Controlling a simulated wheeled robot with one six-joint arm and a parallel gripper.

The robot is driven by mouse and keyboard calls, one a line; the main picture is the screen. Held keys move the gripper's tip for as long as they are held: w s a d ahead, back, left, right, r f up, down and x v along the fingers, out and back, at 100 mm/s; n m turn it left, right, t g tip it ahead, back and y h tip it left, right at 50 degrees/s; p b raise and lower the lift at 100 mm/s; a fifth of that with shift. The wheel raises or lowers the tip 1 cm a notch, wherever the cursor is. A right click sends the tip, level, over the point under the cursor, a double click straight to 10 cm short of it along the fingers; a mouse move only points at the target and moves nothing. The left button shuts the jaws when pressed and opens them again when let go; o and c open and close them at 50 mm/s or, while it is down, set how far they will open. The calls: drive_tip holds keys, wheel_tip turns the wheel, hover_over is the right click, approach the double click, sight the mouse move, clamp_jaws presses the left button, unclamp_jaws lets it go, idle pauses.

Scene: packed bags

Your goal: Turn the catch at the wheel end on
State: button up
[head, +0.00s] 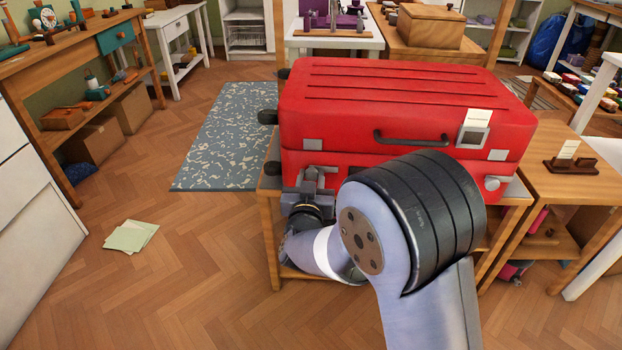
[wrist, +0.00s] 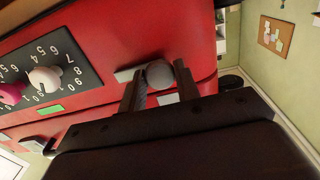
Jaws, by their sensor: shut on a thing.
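A red hard suitcase (head: 400,105) lies flat and closed on a wooden stand, its black wheels (head: 267,117) at the left end. The wheel-end catch shows in the wrist view as a round grey knob (wrist: 160,74) on the front face near that end, with pale plates beside it. My gripper (head: 316,178) is at this catch, below a pale plate (head: 313,144). In the wrist view its two dark fingers are closed on the knob's sides. The other catch, a pale knob (head: 492,183), sits at the right end of the front, clear of my gripper.
A dial panel (wrist: 45,70) with white and pink knobs is on the suitcase front in the wrist view. A dark handle (head: 410,138) and white tag (head: 475,128) are on the front. A wooden side table (head: 545,184) stands close right.

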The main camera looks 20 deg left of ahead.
drive_tip(key=shift+r+n+p, duration=0.1)
drive_tip(key=shift+n+p, duration=0.3)
drive_tip(key=shift+c, duration=0.3)
drive_tip(key=n+p, duration=0.2)
drive_tip(key=n, duration=0.1)
drive_tip(key=n+p, duration=0.3)
drive_tip(key=n, duration=0.1)
drive_tip(key=n+p, duration=0.3)
drive_tip(key=n, duration=0.2)
drive_tip(key=shift+n, duration=0.4)
drive_tip(key=n+p, duration=0.2)
drive_tip(key=n, duration=0.2)
drive_tip(key=shift+n, duration=0.3)
drive_tip(key=o, duration=1)
drive_tip(key=shift+c, duration=0.2)
